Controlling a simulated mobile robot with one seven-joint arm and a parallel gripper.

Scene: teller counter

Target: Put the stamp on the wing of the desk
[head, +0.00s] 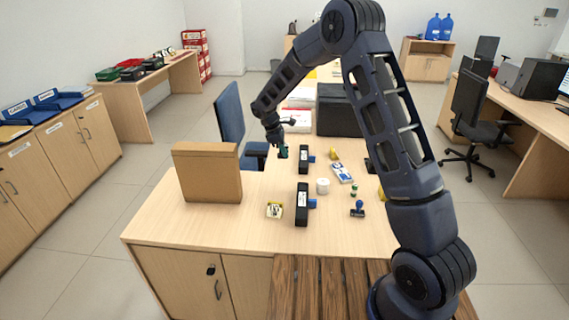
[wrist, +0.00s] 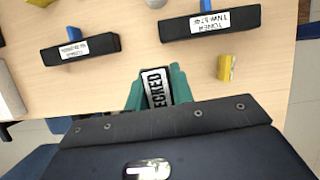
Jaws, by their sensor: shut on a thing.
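My gripper (head: 283,150) is shut on a stamp. In the head view the stamp is small and partly hidden by my gripper. It is over the left edge of the light wooden desk (head: 200,225), near the blue chair. I cannot tell whether its bottom touches the desk top. The desk top also shows in the wrist view (wrist: 115,75). Another stamp with a blue handle (head: 358,209) stands on the right part of the desk.
Two black toner boxes (head: 302,204) (head: 303,159) stand right of my gripper. A yellow item (head: 275,210), a white jar (head: 322,186) and a cardboard box (head: 207,172) are on the desk. A black case (head: 338,112) stands farther back. A blue chair (head: 230,118) is at the left edge.

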